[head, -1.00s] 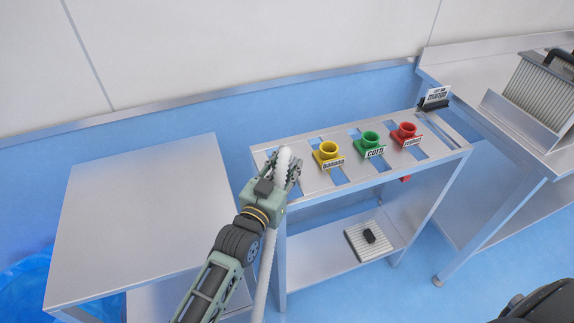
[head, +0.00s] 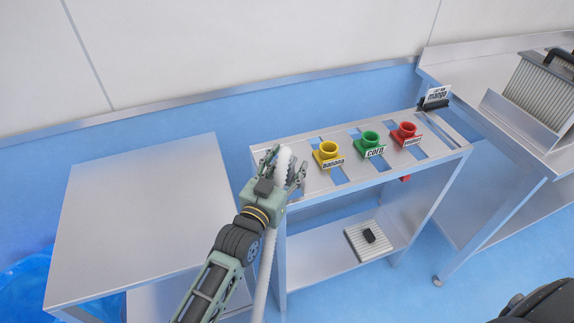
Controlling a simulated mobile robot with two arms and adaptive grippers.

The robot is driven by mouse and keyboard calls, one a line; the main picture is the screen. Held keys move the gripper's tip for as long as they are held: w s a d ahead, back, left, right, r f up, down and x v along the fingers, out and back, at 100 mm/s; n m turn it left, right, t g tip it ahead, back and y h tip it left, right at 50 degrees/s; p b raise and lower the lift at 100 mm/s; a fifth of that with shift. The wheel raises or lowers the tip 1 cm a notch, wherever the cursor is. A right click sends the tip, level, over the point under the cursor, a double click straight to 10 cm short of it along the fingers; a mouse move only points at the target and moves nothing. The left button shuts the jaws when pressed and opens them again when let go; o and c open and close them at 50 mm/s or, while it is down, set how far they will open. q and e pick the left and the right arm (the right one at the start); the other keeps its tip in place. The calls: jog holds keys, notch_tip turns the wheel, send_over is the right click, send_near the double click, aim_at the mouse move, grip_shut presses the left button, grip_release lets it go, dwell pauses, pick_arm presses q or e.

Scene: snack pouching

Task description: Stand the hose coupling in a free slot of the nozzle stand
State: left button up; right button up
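The nozzle stand (head: 318,182) is a metal frame with a slotted top, seen in the middle of the head view. Yellow, green and red nozzles stand in some slots, and bare slots show between them. My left gripper (head: 284,168) is at the stand's left end, with its fingers on both sides of the white hose end (head: 284,158). The coupling itself is mostly hidden by the fingers, and I cannot tell whether it touches the stand. The hose (head: 263,285) hangs down behind my arm.
The nozzles are labelled banana (head: 328,152), corn (head: 370,143) and, on the red one (head: 405,133), a hard-to-read tag. A mango sign (head: 437,95) stands at the right end. A bare metal table (head: 140,215) is at left. A lower shelf holds a ribbed pad (head: 360,243).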

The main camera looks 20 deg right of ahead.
pick_arm(q)
notch_tip(320, 180, up, 10)
dwell(0.5)
dwell(0.4)
